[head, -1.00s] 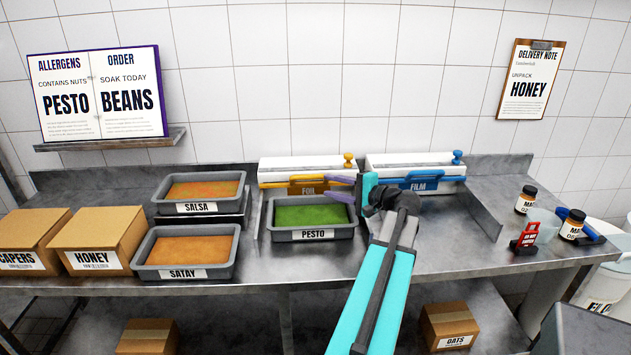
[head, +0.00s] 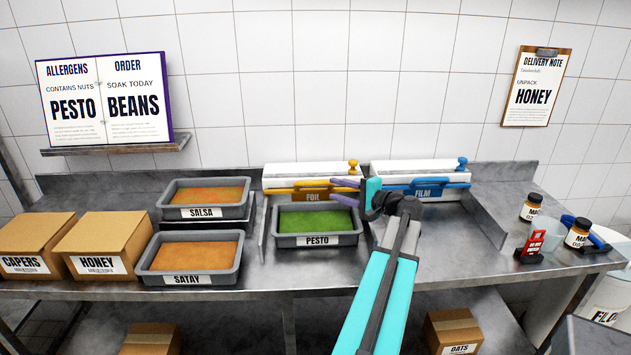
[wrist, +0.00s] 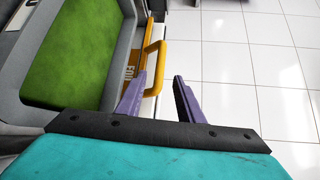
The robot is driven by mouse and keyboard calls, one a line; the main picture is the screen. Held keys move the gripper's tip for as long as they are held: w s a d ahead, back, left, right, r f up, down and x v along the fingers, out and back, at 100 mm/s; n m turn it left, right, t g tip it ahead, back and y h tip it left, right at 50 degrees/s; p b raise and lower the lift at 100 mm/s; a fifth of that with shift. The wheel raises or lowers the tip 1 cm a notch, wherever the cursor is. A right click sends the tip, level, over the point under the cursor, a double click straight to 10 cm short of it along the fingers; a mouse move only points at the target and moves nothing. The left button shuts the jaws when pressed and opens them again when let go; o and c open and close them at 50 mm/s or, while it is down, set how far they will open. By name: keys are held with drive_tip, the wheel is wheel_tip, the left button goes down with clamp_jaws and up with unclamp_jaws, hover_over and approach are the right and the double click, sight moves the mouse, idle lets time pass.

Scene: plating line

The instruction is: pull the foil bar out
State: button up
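The foil bar (head: 300,196) is a yellow bar labelled FOIL across the front of a white dispenser (head: 285,172) at the back of the steel counter. In the wrist view its yellow handle (wrist: 158,50) stands out just ahead of my fingertips, roughly in line with the gap between them. My gripper (wrist: 160,77) is open, with two purple fingers apart and nothing held. In the head view my gripper (head: 334,189) reaches in from the right, level with the bar's right part, and its fingers partly hide the bar there.
A grey tray of green pesto (head: 317,241) stands directly in front of the foil dispenser. A film dispenser with a blue bar (head: 423,192) stands to the right. Salsa (head: 204,212) and satay (head: 194,280) trays are at the left.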

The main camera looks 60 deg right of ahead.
sight(318, 184)
drive_tip(key=p+x, duration=0.3)
drive_tip(key=x, duration=0.7)
drive_tip(key=shift+w+f, duration=0.1)
drive_tip(key=shift+w, duration=0.15)
